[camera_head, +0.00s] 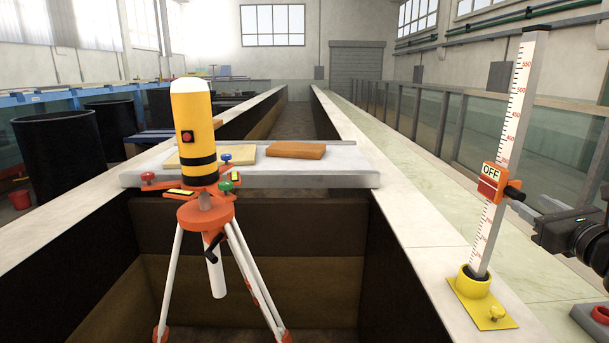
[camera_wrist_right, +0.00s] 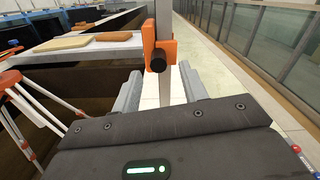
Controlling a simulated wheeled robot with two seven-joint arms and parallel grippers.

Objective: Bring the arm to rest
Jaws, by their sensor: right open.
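My right gripper (camera_head: 527,207) comes in from the right edge, beside the upright gauge staff (camera_head: 518,110). In the right wrist view its two grey fingers (camera_wrist_right: 160,92) are apart with nothing gripped between them. An orange slider (camera_head: 490,183) marked "OFF" sits on the staff. Its black knob points toward my gripper and shows just beyond the fingertips in the wrist view (camera_wrist_right: 158,62). I cannot tell whether a finger touches it. The staff stands in a yellow base (camera_head: 478,310) on the pale channel wall top. My left gripper is not in view.
A yellow instrument (camera_head: 193,125) on an orange and white tripod (camera_head: 207,212) stands in front. A grey plank (camera_head: 345,165) bridges the channel, carrying a yellowish block (camera_head: 243,153) and a brown block (camera_head: 296,150). Glass panels (camera_head: 480,120) line the right side. Black bins (camera_head: 62,150) stand left.

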